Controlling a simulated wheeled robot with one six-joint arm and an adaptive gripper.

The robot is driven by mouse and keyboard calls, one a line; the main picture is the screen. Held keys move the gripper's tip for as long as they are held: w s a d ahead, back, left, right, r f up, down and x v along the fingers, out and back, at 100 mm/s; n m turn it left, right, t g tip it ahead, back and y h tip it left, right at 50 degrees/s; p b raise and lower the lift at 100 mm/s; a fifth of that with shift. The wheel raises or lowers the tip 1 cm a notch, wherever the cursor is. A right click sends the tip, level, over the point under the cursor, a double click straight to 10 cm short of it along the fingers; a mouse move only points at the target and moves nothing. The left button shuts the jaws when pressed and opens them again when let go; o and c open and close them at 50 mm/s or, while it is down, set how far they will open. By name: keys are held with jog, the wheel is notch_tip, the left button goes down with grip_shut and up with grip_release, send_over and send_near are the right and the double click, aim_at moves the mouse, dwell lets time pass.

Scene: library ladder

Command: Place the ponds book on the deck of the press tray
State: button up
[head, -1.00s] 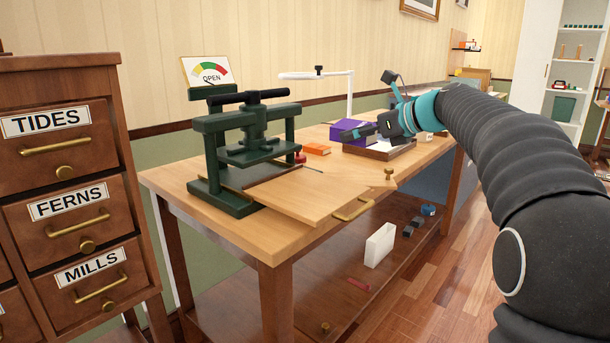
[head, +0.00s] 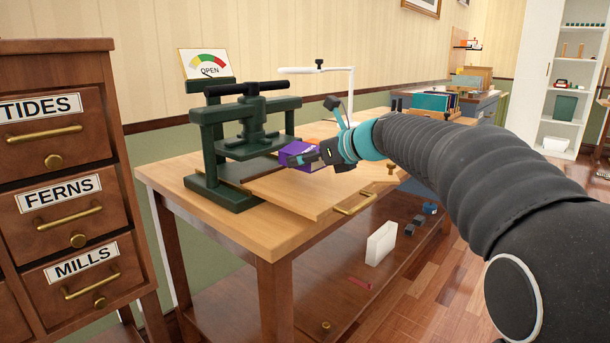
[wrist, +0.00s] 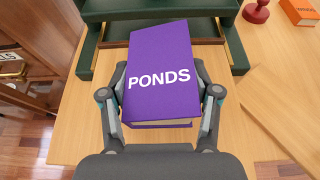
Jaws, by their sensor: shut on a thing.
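The ponds book (head: 298,154) is a thick purple book. My gripper (head: 312,157) is shut on it and holds it in front of the green press. In the wrist view the book (wrist: 160,72) lies between the two fingers (wrist: 160,100), cover up, with PONDS readable. The press tray (head: 290,196) is a pale wooden board extending from the press, with a brass handle at its front. The book appears above or beside its rear part; the gap below it cannot be told. The book hides part of the tray in the wrist view.
The green screw press (head: 240,150) stands close behind the book, its gauge sign (head: 208,64) reading OPEN. In the wrist view a red stamp (wrist: 257,11) and an orange block (wrist: 301,11) lie at the upper right. A drawer cabinet (head: 60,180) stands left.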

aim_at(306, 182)
jog(key=shift+f+b, duration=0.4)
jog(key=shift+f, duration=1.4)
jog(key=shift+f, duration=0.2)
jog(key=o, duration=1.2)
jog(key=shift+o, duration=0.2)
